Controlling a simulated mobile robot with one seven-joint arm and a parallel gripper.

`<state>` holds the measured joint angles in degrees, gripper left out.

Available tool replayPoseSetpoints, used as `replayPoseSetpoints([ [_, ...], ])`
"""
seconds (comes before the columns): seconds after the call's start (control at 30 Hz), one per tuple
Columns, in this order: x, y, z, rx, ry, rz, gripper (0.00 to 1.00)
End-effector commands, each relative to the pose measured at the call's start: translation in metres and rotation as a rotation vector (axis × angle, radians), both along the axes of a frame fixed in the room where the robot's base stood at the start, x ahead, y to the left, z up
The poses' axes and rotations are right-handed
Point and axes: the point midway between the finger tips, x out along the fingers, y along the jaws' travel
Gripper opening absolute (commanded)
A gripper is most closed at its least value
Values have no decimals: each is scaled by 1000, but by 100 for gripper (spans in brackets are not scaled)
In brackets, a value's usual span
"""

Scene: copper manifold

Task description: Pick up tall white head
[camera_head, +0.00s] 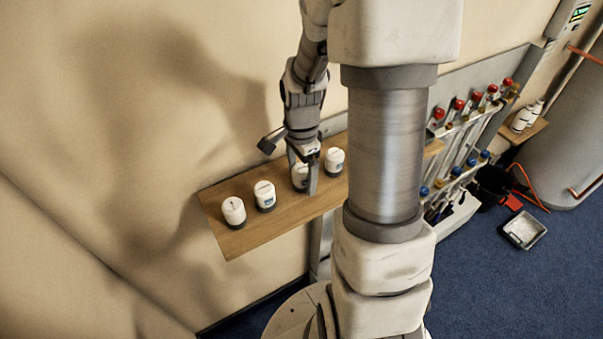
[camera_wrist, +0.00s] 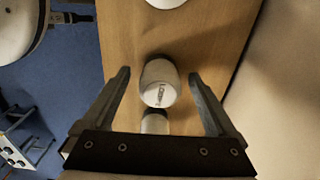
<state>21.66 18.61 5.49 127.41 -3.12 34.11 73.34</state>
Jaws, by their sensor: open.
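Several white cylindrical heads with grey bases stand upright in a row on a wooden shelf (camera_head: 270,222). In the head view they are a leftmost head (camera_head: 233,210), a second head (camera_head: 264,195), a third head (camera_head: 299,180) partly hidden by my gripper, and a right head (camera_head: 335,160). My gripper (camera_head: 303,175) is open and points down at the third head. I cannot tell which head is tallest.
In the wrist view, another head (camera_wrist: 155,122) sits close below the lettered one, and one (camera_wrist: 165,3) is at the top edge. The wall (camera_head: 150,120) runs behind the shelf. A manifold with red and blue caps (camera_head: 465,135) stands right; more white heads (camera_head: 527,116) sit beyond it.

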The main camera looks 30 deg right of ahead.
Motion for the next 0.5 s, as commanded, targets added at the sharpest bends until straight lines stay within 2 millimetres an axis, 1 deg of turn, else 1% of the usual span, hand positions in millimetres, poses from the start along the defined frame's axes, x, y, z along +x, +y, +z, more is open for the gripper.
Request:
replayPoseSetpoints([
  [0.23, 0, 0, -1, 0, -1, 0, 93],
  [0.37, 0, 0, -1, 0, -1, 0, 70],
  [0.4, 0, 0, -1, 0, -1, 0, 62],
  [0.47, 0, 0, -1, 0, -1, 0, 52],
  [0.5, 0, 0, -1, 0, -1, 0, 44],
])
